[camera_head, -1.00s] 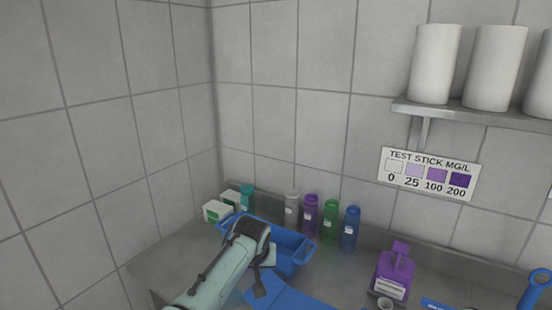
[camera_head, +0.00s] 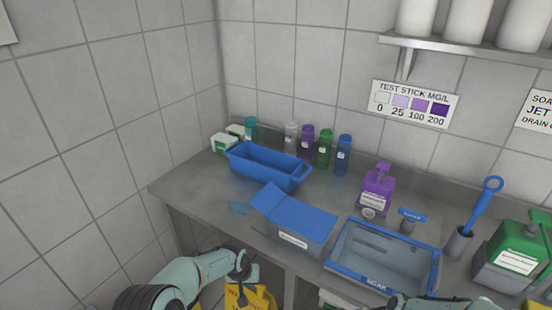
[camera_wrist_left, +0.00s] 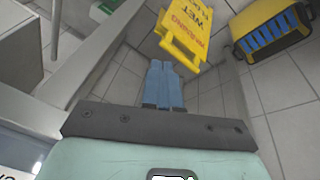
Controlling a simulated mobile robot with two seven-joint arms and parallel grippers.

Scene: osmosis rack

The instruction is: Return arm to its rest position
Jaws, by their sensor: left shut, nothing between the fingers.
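My left arm comes in from the bottom left in the head view, with its dark wrist end (camera_head: 243,265) in front of and below the counter's front edge. In the left wrist view my left gripper (camera_wrist_left: 162,68) has its two blue-grey fingers together, with nothing between them. The fingers point down over the tiled floor, in front of a yellow wet-floor sign (camera_wrist_left: 186,32). Of my right arm, only a pale green part shows at the bottom edge of the head view; its gripper is out of view.
The steel counter (camera_head: 205,195) holds a blue bin (camera_head: 265,168), a blue box with its lid raised (camera_head: 292,228), a soak basin (camera_head: 378,285), several bottles and a purple dispenser (camera_head: 377,190). A yellow bin (camera_wrist_left: 270,38) stands on the floor.

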